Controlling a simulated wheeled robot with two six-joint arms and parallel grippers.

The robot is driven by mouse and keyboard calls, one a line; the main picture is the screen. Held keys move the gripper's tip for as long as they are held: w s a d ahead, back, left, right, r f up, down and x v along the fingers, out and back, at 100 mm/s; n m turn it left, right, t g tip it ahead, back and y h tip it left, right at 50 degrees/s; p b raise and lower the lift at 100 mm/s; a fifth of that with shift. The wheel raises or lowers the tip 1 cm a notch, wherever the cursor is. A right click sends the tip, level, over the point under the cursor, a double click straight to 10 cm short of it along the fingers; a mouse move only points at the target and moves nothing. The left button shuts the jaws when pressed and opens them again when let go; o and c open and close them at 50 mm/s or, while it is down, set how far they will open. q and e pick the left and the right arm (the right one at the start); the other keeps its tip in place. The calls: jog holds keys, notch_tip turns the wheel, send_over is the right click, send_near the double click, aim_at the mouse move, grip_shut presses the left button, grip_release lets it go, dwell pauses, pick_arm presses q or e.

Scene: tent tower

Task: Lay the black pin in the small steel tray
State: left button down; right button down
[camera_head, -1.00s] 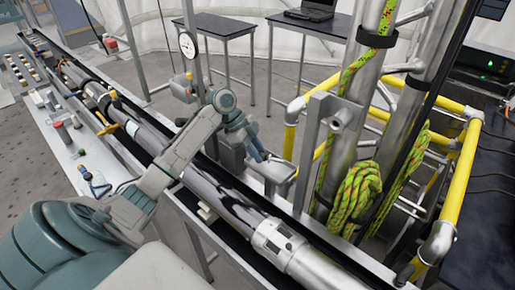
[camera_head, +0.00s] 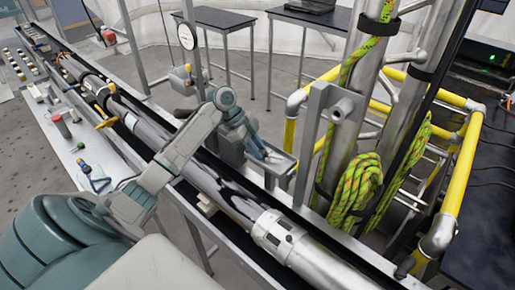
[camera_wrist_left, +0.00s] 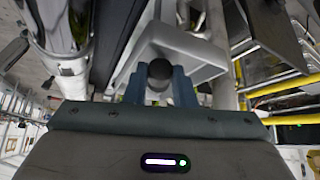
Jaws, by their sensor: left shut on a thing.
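The black pin (camera_wrist_left: 159,71) shows end-on in the left wrist view, between the blue fingers of my left gripper (camera_wrist_left: 158,88). The gripper is shut on it. In the head view my left gripper (camera_head: 257,149) points down at the small steel tray (camera_head: 282,164), beside the long steel tube. The tray (camera_wrist_left: 190,47) shows just beyond the pin in the left wrist view. The pin cannot be made out in the head view, and I cannot tell whether it touches the tray. My right gripper is in neither view.
A long steel tube (camera_head: 215,185) lies in a rail below my left arm. Steel uprights with a coiled green rope (camera_head: 357,188) and yellow railings (camera_head: 461,180) stand to the right. A bench with small tools (camera_head: 75,145) lies left.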

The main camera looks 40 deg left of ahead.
pick_arm(q)
jog(key=shift+f, duration=0.2)
jog(key=c, duration=1.3)
grip_release()
jog(key=shift+c, duration=0.2)
jog(key=shift+o, duration=1.1)
jog(key=shift+w+f, duration=0.2)
